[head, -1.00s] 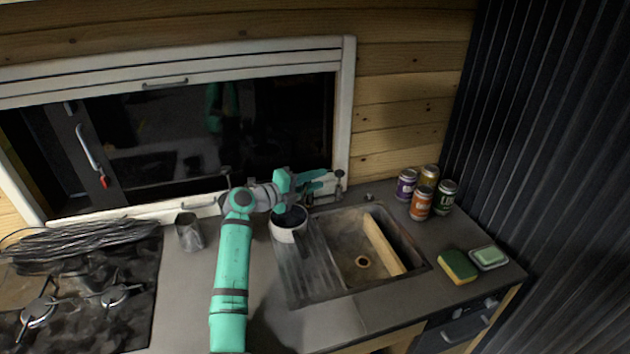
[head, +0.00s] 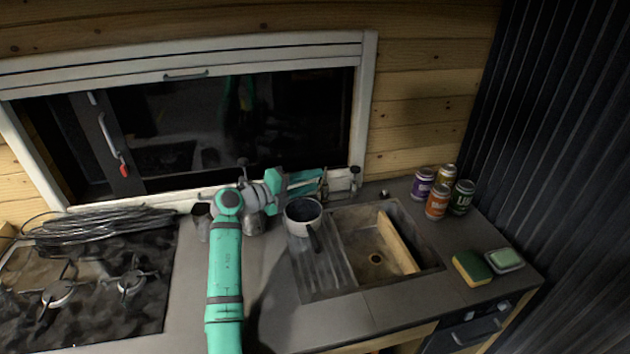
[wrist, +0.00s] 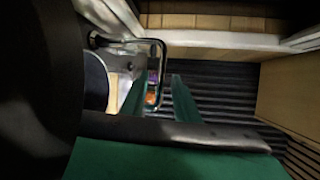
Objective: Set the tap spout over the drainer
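The tap spout (wrist: 159,75) is a thin bent metal tube in the wrist view. It reaches across from the left, then bends down between my two fingers. My gripper (wrist: 155,95) is open around it, with the green fingers apart on either side; contact is not clear. In the head view my gripper (head: 321,180) is at the back of the counter by the window frame, behind the drainer, and the tap there is too small and covered to make out well. The ribbed drainer (head: 322,270) lies left of the sink basin (head: 368,235).
Several cans (head: 437,203), a sponge (head: 471,268) and a soap dish (head: 505,260) are right of the sink. The hob (head: 90,290) and cables (head: 105,228) are left.

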